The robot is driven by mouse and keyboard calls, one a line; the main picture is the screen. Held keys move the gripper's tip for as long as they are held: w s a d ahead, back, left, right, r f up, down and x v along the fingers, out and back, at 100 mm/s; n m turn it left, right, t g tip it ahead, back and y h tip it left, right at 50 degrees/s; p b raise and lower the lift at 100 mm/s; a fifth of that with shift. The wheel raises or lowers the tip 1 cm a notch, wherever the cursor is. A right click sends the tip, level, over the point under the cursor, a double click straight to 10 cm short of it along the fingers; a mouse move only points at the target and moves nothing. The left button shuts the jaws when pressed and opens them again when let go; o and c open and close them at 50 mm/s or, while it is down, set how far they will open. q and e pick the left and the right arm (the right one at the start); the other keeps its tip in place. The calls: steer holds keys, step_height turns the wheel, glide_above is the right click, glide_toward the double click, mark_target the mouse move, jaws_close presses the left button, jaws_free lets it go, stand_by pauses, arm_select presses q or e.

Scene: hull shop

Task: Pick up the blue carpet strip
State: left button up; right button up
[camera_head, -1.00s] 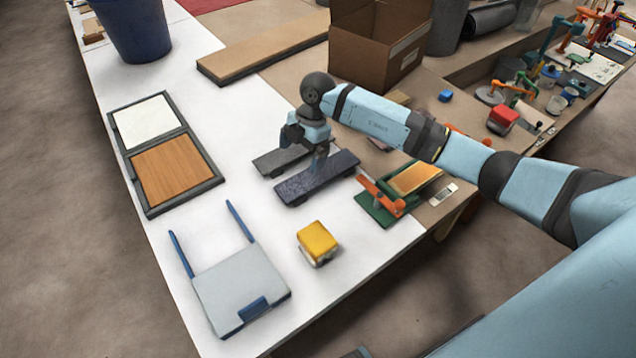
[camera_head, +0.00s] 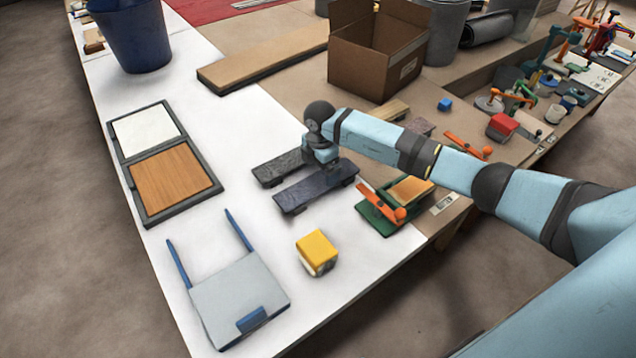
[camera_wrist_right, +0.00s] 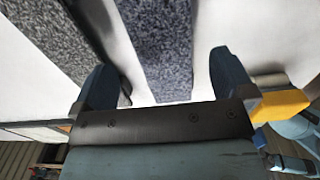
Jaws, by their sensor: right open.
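The blue carpet strip (camera_head: 312,190) is dark blue and speckled, lying on the white table top beside a grey carpet strip (camera_head: 272,172). In the right wrist view the blue strip (camera_wrist_right: 160,45) runs between the two fingers of my open right gripper (camera_wrist_right: 163,80), with gaps showing on both sides. The grey strip (camera_wrist_right: 45,30) lies left of it, near the left finger. In the head view my right gripper (camera_head: 320,160) is over the strips, its fingers mostly hidden by its body and wrist. Contact cannot be told. My left gripper is not in view.
A green fixture with an orange clamp (camera_head: 385,215) stands right of the strips. A yellow block (camera_head: 317,250) and a grey panel with blue arms (camera_head: 240,300) lie nearer. A cardboard box (camera_head: 365,65) stands behind. Bare white table lies left of the strips.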

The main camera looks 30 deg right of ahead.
mark_target(320, 180)
step_height(320, 180, down, 4)
steer(key=shift+d+f, duration=0.1)
steer(key=shift+s, duration=0.1)
steer(key=c, duration=0.9)
steer(key=shift+c, duration=0.2)
